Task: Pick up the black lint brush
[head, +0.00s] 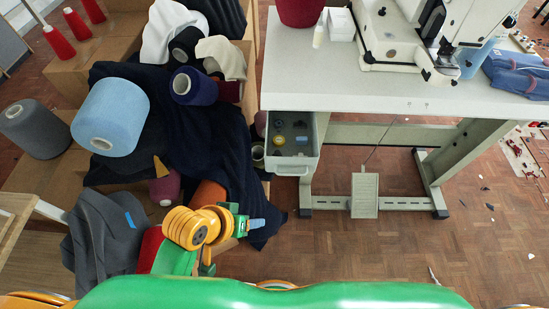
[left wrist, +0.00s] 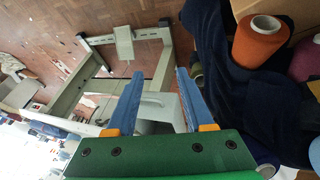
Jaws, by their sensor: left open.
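I cannot make out a black lint brush for certain in either view. The open drawer (head: 292,169) under the white table holds a few small items on a dark bottom, too small to identify. My left gripper (head: 257,223) is left of and nearer than the drawer in the head view, over the edge of the cloth-covered boxes. In the left wrist view its two blue fingers (left wrist: 158,95) are spread apart with nothing between them, and the drawer's outside shows beyond them. My right gripper is not in view.
The sewing table (head: 330,90) carries a white machine (head: 400,45) and blue folded cloth (head: 515,72). Boxes at left carry dark blue cloth (head: 205,140), a light blue cone (head: 110,117) and other yarn cones. A pedal (head: 364,195) hangs under the table. Parquet floor (head: 350,245) is mostly clear.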

